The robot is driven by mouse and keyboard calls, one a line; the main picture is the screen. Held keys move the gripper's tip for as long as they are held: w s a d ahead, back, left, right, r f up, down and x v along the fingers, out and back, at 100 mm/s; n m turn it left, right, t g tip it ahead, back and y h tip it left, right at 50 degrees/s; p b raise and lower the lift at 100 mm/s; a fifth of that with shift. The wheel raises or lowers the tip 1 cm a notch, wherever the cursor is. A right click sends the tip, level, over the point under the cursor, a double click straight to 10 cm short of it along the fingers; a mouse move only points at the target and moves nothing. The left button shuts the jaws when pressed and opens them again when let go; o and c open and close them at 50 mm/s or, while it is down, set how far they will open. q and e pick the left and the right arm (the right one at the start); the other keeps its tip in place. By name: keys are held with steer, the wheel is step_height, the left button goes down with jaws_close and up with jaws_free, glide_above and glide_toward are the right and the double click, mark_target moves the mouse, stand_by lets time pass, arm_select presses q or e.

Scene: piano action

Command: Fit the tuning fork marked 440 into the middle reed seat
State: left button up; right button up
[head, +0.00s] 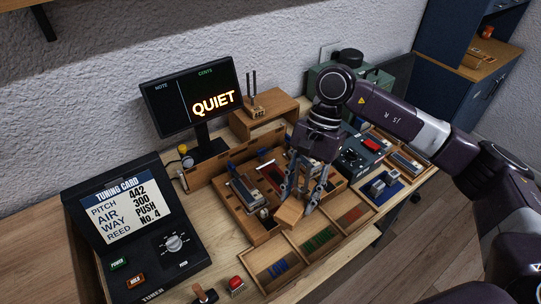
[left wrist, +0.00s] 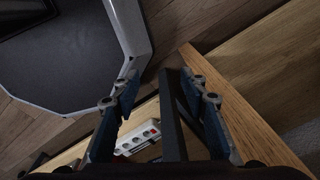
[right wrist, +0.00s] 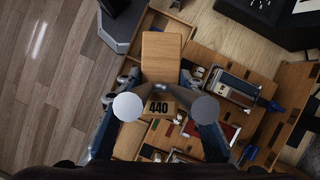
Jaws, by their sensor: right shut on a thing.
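My right gripper (head: 303,192) is shut on the tuning fork marked 440 and holds it over the front of the wooden reed frame (head: 225,202). The fork's light wooden block (head: 290,213) juts out below the fingers. In the right wrist view the fork's number plate (right wrist: 158,107) reads 440, between two round grey tine ends. Grey metal reed parts (head: 244,190) sit in the frame. The middle reed seat is hard to make out, partly behind the gripper. My left gripper (left wrist: 162,90) is open, its fingers apart by the table edge; it is outside the head view.
Another fork (head: 251,85) stands upright on a wooden stand at the back. A screen (head: 195,95) reads QUIET. The tuner (head: 130,230) shows a tuning card at left. Shallow trays with blue, green and red linings (head: 318,238) line the front; a red-black device (head: 365,150) stands right.

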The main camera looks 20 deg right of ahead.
arm_select(q)
steer(key=shift+w+d+r+p, duration=0.5)
steer(key=shift+d+r+p, duration=0.2)
steer(key=shift+r, duration=0.15)
arm_select(e)
steer(key=w+f+m+t+h, duration=0.1)
steer(key=w+m+t, duration=0.6)
steer(key=w+m, duration=0.8)
steer(key=f+m, duration=0.1)
steer(key=m, duration=0.6)
steer(key=shift+w+f+h, duration=0.15)
steer(key=shift+w+h, duration=0.05)
steer(key=shift+h, duration=0.2)
steer(key=shift+d+f+b, duration=0.1)
steer(key=shift+f+b, duration=1.25)
steer(key=shift+f, duration=1.15)
steer(key=shift+f+b, duration=0.45)
steer(key=shift+b, duration=0.05)
arm_select(q)
steer(key=f, duration=0.3)
steer(key=shift+w+d+f, duration=0.15)
steer(key=shift+d+f, duration=0.1)
steer(key=shift+d, duration=0.1)
steer(key=shift+a, duration=0.1)
arm_select(e)
steer(key=shift+r, duration=0.1)
arm_select(q)
steer(key=shift+f+b, duration=0.55)
steer(key=shift+f, duration=0.05)
